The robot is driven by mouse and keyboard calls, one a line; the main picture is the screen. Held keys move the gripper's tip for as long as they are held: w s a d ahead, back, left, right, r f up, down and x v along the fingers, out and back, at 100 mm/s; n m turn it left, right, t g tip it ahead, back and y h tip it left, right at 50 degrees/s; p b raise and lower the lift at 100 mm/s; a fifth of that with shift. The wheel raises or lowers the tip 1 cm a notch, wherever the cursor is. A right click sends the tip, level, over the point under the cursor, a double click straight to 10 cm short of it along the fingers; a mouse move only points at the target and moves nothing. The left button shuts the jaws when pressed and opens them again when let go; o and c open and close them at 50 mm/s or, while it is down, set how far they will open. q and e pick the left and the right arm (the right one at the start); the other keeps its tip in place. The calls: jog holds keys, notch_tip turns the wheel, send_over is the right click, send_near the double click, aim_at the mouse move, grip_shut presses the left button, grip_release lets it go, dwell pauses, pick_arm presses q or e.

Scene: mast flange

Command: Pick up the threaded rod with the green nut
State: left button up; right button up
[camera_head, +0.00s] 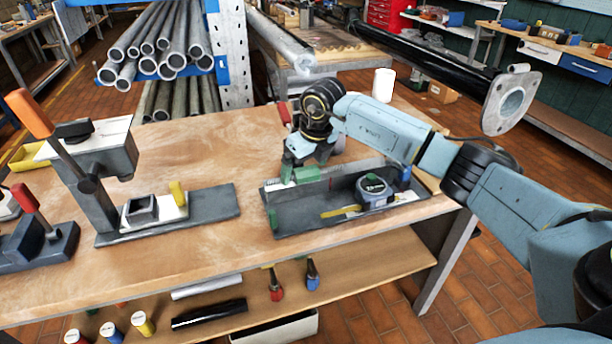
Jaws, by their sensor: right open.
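My right gripper (304,162) reaches in from the right and points down over the back left part of a dark tray (300,222) on the workbench. It is open. A green piece (307,174) shows right at its fingertips; I cannot tell whether it is the green nut, or whether the fingers touch it. Another small green piece (273,218) lies at the left edge of the tray. No threaded rod can be made out clearly; the gripper and wrist hide part of the tray's back. My left gripper is not in view.
A tape measure (374,191) with its yellow tape out lies in the tray's right half. A white cup (383,85) stands behind. A clamp fixture with an orange handle (30,114) stands at left. A dark flanged tube (505,100) juts in at upper right. The bench front is clear.

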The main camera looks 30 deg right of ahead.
jog(key=shift+f, duration=0.25)
jog(key=c, duration=1.6)
jog(key=shift+o, duration=0.2)
jog(key=shift+a+r, duration=0.1)
jog(key=shift+r, duration=0.05)
